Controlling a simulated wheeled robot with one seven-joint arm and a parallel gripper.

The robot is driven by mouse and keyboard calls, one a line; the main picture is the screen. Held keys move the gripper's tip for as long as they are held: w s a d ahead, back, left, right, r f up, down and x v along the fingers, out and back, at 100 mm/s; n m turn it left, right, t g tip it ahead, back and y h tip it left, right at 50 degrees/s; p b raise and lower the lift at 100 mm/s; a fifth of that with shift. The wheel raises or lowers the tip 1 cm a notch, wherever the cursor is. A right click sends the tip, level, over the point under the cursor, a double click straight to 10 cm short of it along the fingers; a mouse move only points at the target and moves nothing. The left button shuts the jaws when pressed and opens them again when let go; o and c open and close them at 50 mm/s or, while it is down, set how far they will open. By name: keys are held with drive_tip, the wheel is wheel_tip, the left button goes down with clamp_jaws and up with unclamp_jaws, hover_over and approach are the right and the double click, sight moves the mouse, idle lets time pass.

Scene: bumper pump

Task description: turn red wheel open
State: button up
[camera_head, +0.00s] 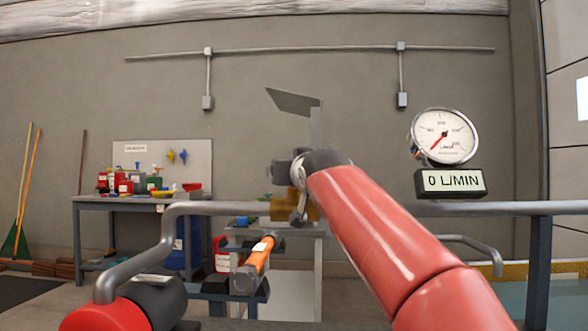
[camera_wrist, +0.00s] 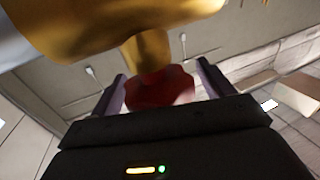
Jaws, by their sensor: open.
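In the wrist view the red wheel (camera_wrist: 160,88) sits below a brass valve body (camera_wrist: 150,50), between the two fingers of my gripper (camera_wrist: 162,72). The fingers are open, one on each side of the wheel. I cannot tell whether they touch it. In the head view a brass part (camera_head: 283,207) shows beside the end of my arm. The wheel is hidden there. A round gauge (camera_head: 445,136) stands at the right, with a display (camera_head: 451,182) below it reading 0 L/MIN.
A grey pipe (camera_head: 375,208) runs across the front. An orange-handled tool (camera_head: 259,255) lies on a small stand. A workbench (camera_head: 125,199) with several colored containers stands at the left back. A broom (camera_head: 25,190) leans on the wall.

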drive_tip(key=shift+w, duration=0.1)
drive_tip(key=c, duration=1)
drive_tip(key=shift+n+y, duration=0.3)
drive_tip(key=shift+y, duration=0.1)
drive_tip(key=shift+n+g+y, duration=0.4)
drive_tip(key=shift+g+y, duration=0.1)
drive_tip(key=shift+y, duration=0.3)
drive_tip(key=n+y, duration=0.1)
drive_tip(key=n+g+y+b, duration=0.1)
drive_tip(key=n+g+y, duration=0.1)
drive_tip(key=y, duration=0.1)
drive_tip(key=shift+a+f, duration=0.1)
drive_tip(key=shift+a, duration=0.15)
drive_tip(key=n+g+y, duration=0.2)
drive_tip(key=g, duration=0.1)
drive_tip(key=shift+s+a+r+n+y, duration=0.15)
drive_tip(key=shift+s+r+n+y, duration=0.05)
drive_tip(key=shift+n+y, duration=0.1)
drive_tip(key=shift+s+a+n+g+y+p, duration=0.1)
drive_tip(key=shift+n+g+y+p, duration=0.4)
drive_tip(key=shift+g, duration=0.25)
drive_tip(key=shift+s+a+n+g+y+p, duration=0.1)
drive_tip(key=shift+n+g+y+p, duration=0.3)
drive_tip(key=shift+n+g+p, duration=0.3)
drive_tip(key=shift+f, duration=0.1)
